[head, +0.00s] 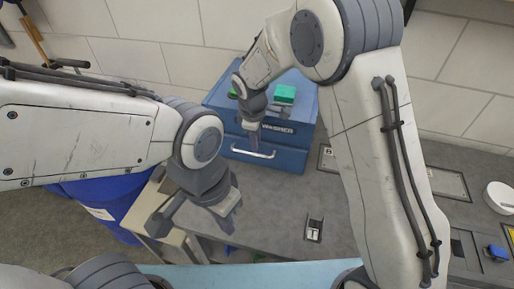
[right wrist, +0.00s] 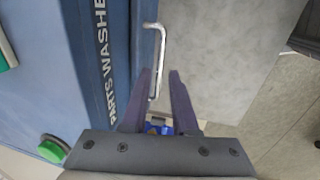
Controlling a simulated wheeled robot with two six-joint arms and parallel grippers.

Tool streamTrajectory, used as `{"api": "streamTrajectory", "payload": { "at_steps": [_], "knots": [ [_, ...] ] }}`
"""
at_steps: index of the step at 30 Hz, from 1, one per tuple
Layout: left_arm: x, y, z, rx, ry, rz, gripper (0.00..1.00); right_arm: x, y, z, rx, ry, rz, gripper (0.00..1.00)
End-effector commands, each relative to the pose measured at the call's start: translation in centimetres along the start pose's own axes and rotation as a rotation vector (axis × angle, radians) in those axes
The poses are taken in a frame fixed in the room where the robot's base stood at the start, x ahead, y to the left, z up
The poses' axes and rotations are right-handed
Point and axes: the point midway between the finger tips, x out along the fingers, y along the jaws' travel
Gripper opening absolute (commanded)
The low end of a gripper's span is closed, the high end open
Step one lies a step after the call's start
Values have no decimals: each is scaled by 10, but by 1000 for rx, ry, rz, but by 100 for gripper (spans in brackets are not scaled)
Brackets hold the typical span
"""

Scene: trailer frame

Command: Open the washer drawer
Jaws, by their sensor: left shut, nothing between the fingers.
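The blue parts washer (head: 300,103) stands on the grey bench at the back in the head view. Its drawer front (head: 285,158) carries a pale bar handle (head: 252,152), and the drawer looks closed. In the right wrist view the bar handle (right wrist: 162,50) runs down towards the fingertips, beside the washer's lettered front (right wrist: 95,60). My right gripper (right wrist: 161,72) is open; the handle's lower end shows between its fingers, but I cannot tell whether they touch it. In the head view my right gripper (head: 250,141) hangs in front of the washer. My left gripper (head: 230,222) is shut and empty over the bench.
A green block (head: 284,93) lies on the washer top. A small metal fixture (head: 314,230) sits on the bench, with a white round item (head: 500,197) and a blue part (head: 496,253) at right. A blue barrel (head: 105,198) stands at left. Mid-bench is mostly clear.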

Motion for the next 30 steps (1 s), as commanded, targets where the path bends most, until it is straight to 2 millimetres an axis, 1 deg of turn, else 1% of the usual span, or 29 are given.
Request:
{"api": "streamTrajectory", "payload": {
  "at_steps": [1,3,6,9,12,15,21,22,24,30],
  "knots": [
    [-5,0,0,0,0,0,0,10,-1,1,-1,-4,-5,27],
    [-8,1,0,0,0,0,0,22,-1,1,-1,-4,-4,27],
    [-11,1,-1,-1,0,0,0,38,-1,1,1,-3,-4,27],
    [-13,1,-1,-1,0,0,0,50,0,0,0,-2,-2,27],
    [-14,1,-1,-1,0,0,0,57,0,0,1,0,-1,27],
    [-14,1,-1,-1,0,0,0,60,0,0,1,0,-1,27],
    [-14,1,-1,-1,0,0,0,60,0,0,1,1,0,27],
    [-14,1,-1,-1,0,0,0,60,0,0,1,1,0,23],
    [-14,1,-1,-1,0,0,0,60,0,0,1,1,0,0],
    [-14,1,-1,-1,0,0,0,60,0,0,1,1,0,0]
  ]
}}
